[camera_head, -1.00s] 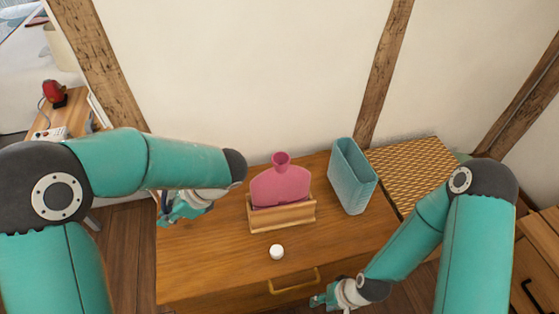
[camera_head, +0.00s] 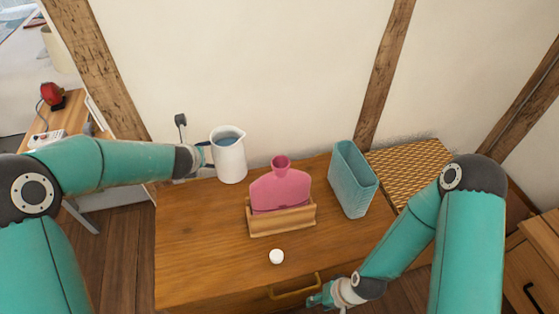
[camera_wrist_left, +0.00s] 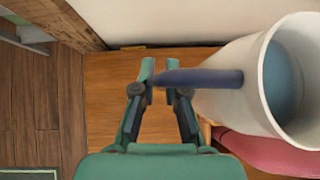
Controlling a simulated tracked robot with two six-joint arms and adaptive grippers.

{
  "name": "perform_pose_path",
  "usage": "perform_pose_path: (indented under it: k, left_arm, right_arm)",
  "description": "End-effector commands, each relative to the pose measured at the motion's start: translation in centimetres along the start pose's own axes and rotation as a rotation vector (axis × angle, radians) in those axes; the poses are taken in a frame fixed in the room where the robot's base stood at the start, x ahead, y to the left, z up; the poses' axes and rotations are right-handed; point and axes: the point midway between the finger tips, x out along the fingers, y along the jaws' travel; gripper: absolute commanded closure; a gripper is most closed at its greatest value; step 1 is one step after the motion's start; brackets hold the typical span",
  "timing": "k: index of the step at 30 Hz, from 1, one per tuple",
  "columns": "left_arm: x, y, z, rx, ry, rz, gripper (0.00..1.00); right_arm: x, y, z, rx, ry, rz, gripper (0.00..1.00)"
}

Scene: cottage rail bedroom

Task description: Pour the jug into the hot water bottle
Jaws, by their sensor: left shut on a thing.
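The white jug (camera_head: 229,163) is upright at the back left of the wooden dresser, with bluish water inside. In the left wrist view the jug (camera_wrist_left: 228,105) is at the right, and its dark handle runs between my left fingertips (camera_wrist_left: 161,80). My left gripper (camera_head: 200,158) is shut on that handle; whether the jug's base clears the dresser is unclear. The pink hot water bottle (camera_head: 280,187) stands upright in a wooden holder (camera_head: 283,222), right of the jug, its open neck upward. My right gripper (camera_head: 322,298) is low at the dresser's front; its jaws are too small to read.
A small white cap (camera_head: 276,256) lies on the dresser top (camera_head: 205,250) in front of the holder. A teal basket (camera_head: 352,182) stands right of the bottle. A woven-topped piece (camera_head: 408,168) is beyond it. The dresser's left front is clear.

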Motion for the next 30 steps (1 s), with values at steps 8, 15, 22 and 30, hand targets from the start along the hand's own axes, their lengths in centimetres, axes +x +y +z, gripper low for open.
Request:
perform_pose_path:
  k: [8, 15, 22, 30]
  left_arm:
    - [0.6, -1.4, 0.3, 0.222, 0.002, -0.23, 1.0]
    - [0.6, -2.0, 0.0, 0.302, 0.006, -0.315, 1.0]
    - [0.6, -2.1, -0.1, 0.316, 0.007, -0.329, 1.0]
    - [0.2, -2.2, 0.3, 0.328, 0.002, -0.319, 1.0]
  right_arm:
    - [0.0, 0.0, 0.0, 0.0, 0.0, 0.0, 0.6]
    - [0.0, 0.0, 0.0, 0.0, 0.0, 0.0, 0.6]
    - [0.0, 0.0, 0.0, 0.0, 0.0, 0.0, 0.6]
    - [-0.3, -0.1, 0.0, 0.0, 0.0, 0.0, 0.6]
